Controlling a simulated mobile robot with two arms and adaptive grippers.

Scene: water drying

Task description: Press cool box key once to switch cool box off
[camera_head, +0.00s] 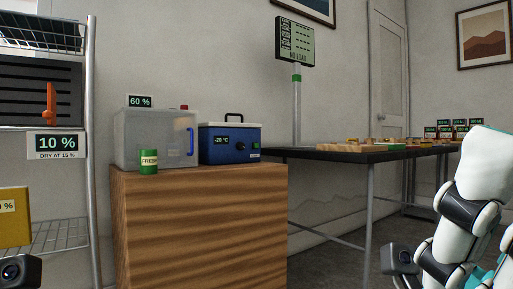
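The blue cool box (229,143) stands on the wooden cabinet (200,220), at its right end. It has a black carrying handle on top, a front display reading about -20 °C, a dark round knob and a small green mark at the front right, which may be the key; it is too small to tell. Nothing touches the box. A dark piece of my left wrist shows at the lower left corner, and my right arm with a dark wrist piece shows at the lower right, both well away from the box. The fingers of both grippers are out of the picture.
A translucent box (157,137) with a blue handle and a 60 % sign stands left of the cool box, with a green FRESH can (149,162) before it. A wire rack (92,150) is at left. A dark table (345,156) with small items and a display post stands right.

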